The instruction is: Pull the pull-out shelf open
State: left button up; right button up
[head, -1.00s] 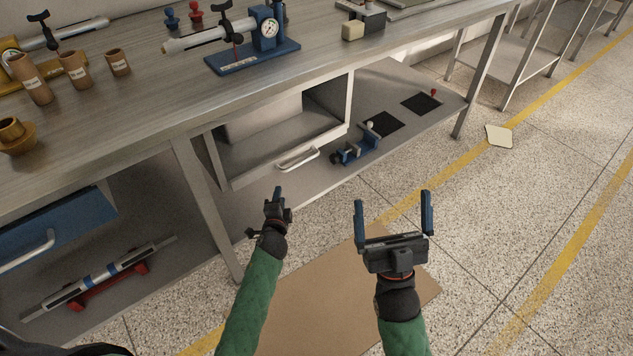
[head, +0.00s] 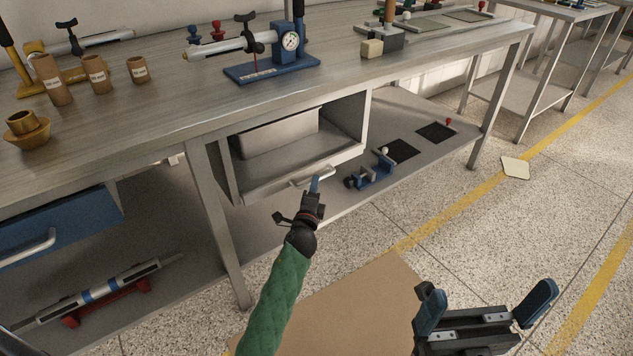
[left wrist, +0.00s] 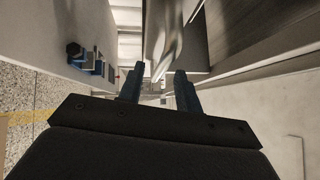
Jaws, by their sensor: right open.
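The pull-out shelf (head: 262,181) is a pale metal shelf in an open-fronted housing under the workbench. A silver bar handle (head: 302,182) is on its front edge. My right gripper (head: 488,308) is open and empty, low at the right over the floor.
The workbench (head: 180,118) carries a blue gauge stand (head: 270,70) and brown cups. Its leg (head: 220,220) stands left of my left arm. A blue drawer (head: 60,225) is at left. A blue fixture (head: 372,172) sits on the lower shelf.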

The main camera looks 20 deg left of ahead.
pick_arm(q)
jog(key=shift+w+a+r, duration=0.1)
jog(key=shift+w, duration=0.7)
jog(key=shift+w+a+r, duration=0.1)
jog(key=shift+w, duration=0.7)
grip_shut()
